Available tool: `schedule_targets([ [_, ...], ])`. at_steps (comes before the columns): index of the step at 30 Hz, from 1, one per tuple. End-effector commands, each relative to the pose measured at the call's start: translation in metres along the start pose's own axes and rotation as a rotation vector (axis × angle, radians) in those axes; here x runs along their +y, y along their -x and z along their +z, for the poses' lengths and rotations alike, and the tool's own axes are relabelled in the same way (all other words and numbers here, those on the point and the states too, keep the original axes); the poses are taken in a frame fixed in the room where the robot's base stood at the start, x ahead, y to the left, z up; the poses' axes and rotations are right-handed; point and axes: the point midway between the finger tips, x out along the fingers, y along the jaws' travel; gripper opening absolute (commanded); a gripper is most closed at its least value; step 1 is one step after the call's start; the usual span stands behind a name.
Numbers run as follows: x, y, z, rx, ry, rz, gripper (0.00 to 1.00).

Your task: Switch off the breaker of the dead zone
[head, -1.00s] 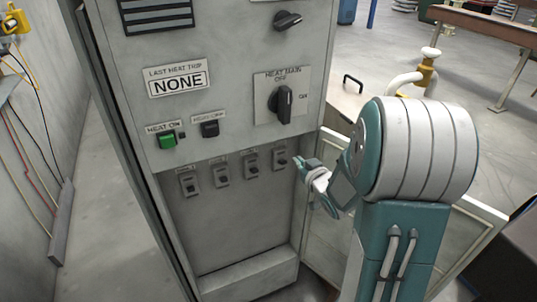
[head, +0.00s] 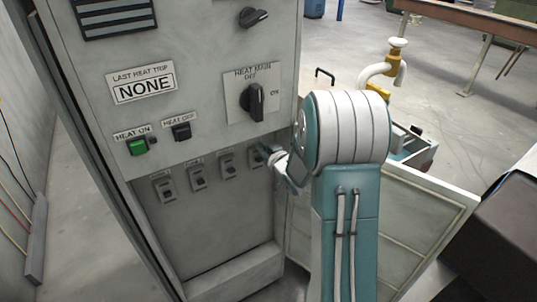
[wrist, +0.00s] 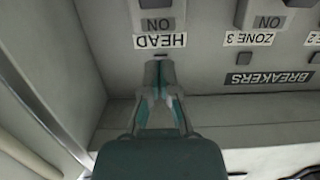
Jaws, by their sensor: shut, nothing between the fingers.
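A row of small breakers sits in the recess of the grey cabinet (head: 215,215). In the head view three show clear of my arm: the left one (head: 163,187), the second (head: 197,178) and the third (head: 228,166). The rightmost is partly hidden by my gripper (head: 265,151). The wrist view is upside down and shows the breaker labelled HEAD (wrist: 157,14) and the ZONE 3 breaker (wrist: 262,13), with ON marks. My gripper (wrist: 158,70) is shut and empty, its tips close to the HEAD label (wrist: 160,41). Contact cannot be told. The LAST HEAT TRIP plate (head: 142,86) reads NONE.
Above the breakers are the green HEAT ON button (head: 138,147), the black HEAT OFF button (head: 182,132) and the HEAT MAIN knob (head: 253,101). An open cabinet door (head: 400,225) stands at the right, behind my arm. The floor at the left is clear.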

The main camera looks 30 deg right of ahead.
Motion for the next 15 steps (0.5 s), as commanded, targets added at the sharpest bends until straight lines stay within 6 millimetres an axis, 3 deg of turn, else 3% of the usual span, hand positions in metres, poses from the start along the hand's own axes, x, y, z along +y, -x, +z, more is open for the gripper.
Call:
schedule_targets([
  [4,-0.001,-0.026,0.0,0.0,0.0,-0.002,0.0],
  [12,0.0,-0.013,0.036,-0.009,-0.003,0.001,0.0],
  [15,0.0,-0.011,0.04,-0.007,-0.003,0.001,0.0],
])
